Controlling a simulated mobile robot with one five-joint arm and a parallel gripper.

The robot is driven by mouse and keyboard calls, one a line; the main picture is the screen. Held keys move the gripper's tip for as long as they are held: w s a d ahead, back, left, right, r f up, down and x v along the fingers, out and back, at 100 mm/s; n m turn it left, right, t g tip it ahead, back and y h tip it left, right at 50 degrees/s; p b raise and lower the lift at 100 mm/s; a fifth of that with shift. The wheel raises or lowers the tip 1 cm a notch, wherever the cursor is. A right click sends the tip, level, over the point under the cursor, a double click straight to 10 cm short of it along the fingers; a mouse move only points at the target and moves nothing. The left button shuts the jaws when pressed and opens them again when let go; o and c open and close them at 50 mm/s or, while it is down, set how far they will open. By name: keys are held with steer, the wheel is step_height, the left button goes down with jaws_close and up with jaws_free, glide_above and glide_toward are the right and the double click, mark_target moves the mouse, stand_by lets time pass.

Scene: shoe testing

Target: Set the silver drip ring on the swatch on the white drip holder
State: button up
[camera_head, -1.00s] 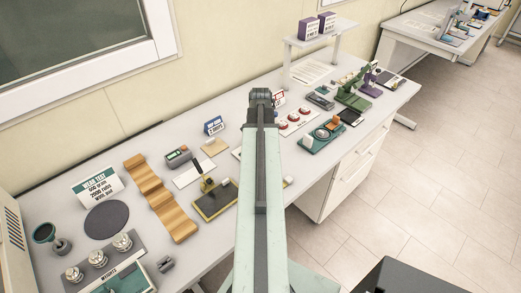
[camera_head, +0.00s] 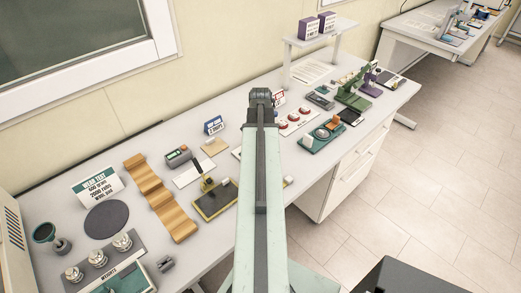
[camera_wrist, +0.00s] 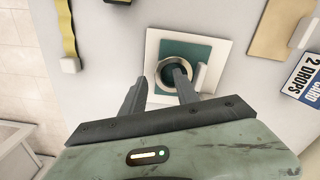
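In the wrist view, the white drip holder (camera_wrist: 153,50) is a square frame around a teal swatch (camera_wrist: 199,50). The silver drip ring (camera_wrist: 160,68), dark inside, shows over the swatch, near its middle. A small white block (camera_wrist: 201,78) is beside the ring. My gripper (camera_wrist: 162,77) is open, its two fingers apart above the holder. The right fingertip overlaps the ring in the picture; the left one is just left of it. I cannot tell whether either touches the ring. In the head view my arm hides the ring and swatch.
A tan pad (camera_wrist: 277,28) and a blue-and-white sign (camera_wrist: 303,76) lie right of the holder. A yellow strip (camera_wrist: 67,28) is on the left. In the head view, a wooden stepped block (camera_head: 160,197), a dark disc (camera_head: 106,219) and metal weights (camera_head: 98,258) stand at left.

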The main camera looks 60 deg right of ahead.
step_height(320, 180, up, 7)
steer(key=p, duration=0.6)
steer(key=shift+r, duration=0.1)
